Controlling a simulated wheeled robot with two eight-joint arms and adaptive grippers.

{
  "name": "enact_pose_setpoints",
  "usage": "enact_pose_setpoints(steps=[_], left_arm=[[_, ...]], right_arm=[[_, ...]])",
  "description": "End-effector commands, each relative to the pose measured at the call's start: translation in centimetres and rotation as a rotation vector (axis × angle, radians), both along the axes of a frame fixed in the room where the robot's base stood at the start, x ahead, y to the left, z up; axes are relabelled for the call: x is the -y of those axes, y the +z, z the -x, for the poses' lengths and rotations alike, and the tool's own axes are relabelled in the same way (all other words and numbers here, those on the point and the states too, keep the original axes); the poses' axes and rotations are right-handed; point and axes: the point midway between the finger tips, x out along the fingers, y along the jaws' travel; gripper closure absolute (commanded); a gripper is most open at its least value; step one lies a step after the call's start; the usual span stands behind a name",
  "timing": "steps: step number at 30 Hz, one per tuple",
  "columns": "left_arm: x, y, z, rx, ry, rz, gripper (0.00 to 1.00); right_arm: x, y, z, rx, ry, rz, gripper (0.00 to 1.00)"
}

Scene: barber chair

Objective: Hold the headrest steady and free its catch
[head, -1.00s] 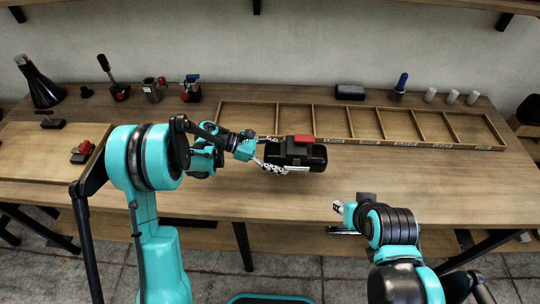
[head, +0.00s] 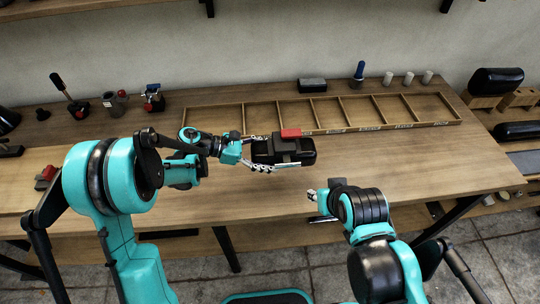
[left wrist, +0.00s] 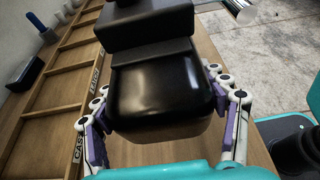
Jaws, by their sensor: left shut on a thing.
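The headrest (head: 284,157) is a black padded block with a red part (head: 291,132) on its top edge, perhaps the catch. My left gripper (head: 266,152) is shut on it, and it appears held above the bench. In the left wrist view the black pad (left wrist: 160,90) fills the middle, with jointed white and purple fingers along both sides; the red part is not visible there. My right gripper (head: 318,203) is apart from the headrest, lower and to its right near the bench's front edge. Its fingers are too small to read.
A divided wooden tray (head: 228,118) lies along the back of the wooden bench (head: 400,170). Behind it stand a blue-handled tool (head: 359,72), a black block (head: 312,84) and white cylinders (head: 408,78). Black pads on wooden blocks (head: 497,82) are at right. The right front bench is clear.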

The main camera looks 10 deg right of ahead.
Motion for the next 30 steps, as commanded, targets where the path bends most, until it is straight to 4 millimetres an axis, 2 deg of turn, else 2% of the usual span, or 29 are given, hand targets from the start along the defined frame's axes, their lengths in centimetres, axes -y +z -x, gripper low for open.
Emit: enact_pose_setpoints(steps=[30], left_arm=[[-5.5,-5.1,-2.7,0.0,0.001,0.002,0.87]], right_arm=[[0.0,-4.7,0.0,0.0,0.0,0.0,0.66]])
